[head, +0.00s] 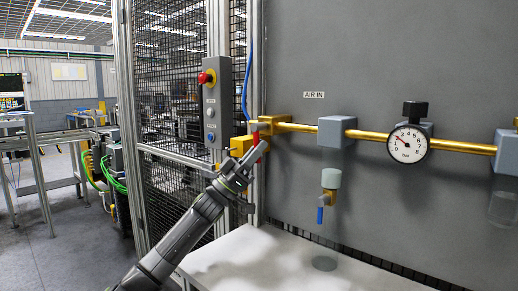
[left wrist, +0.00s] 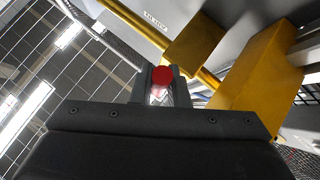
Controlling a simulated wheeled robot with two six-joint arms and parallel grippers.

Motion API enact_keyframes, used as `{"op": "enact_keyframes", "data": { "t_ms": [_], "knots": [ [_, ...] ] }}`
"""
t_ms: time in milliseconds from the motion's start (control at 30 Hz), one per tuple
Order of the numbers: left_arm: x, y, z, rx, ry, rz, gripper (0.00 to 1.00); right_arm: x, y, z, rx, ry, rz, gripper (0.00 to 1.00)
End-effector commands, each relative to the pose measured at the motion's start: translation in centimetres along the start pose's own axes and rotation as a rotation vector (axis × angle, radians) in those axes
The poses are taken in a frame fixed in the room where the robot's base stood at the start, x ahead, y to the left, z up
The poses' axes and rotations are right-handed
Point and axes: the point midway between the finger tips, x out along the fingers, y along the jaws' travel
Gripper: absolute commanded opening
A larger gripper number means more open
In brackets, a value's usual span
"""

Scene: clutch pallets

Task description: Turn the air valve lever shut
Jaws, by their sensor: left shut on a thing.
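The air valve (head: 274,127) is a yellow brass body at the left end of the pipe, beside the AIR IN label. Its red lever (head: 262,148) shows at my left gripper (head: 250,160), partly hidden by the fingers. In the left wrist view the lever's round red end (left wrist: 162,75) sits between the two dark fingers, with yellow valve parts (left wrist: 240,85) to the right. My left gripper is shut on the lever. The lever's exact angle is hard to tell. My right gripper is not in view.
A grey control box (head: 216,108) with a red emergency button (head: 206,78) hangs on the post left of the valve. A pressure gauge (head: 408,144) and a small blue-handled drain cock (head: 322,208) are to the right. A pale table top (head: 245,262) lies below.

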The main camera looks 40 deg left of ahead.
Motion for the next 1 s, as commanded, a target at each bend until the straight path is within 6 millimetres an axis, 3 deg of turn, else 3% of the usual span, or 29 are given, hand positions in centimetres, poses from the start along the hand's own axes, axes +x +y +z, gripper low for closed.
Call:
{"op": "enact_keyframes", "data": {
  "t_ms": [833, 867, 1000],
  "knots": [
    [0.08, -0.49, -0.53, 0.056, -0.046, 0.05, 0.0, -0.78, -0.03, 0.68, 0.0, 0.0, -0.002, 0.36],
    [0.09, -0.49, -0.54, 0.056, -0.046, 0.051, 0.17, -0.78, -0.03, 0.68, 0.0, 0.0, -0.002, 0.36],
    [0.02, -0.46, -0.46, 0.055, -0.047, 0.051, 0.35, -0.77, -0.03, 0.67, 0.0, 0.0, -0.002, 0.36]
  ]
}}
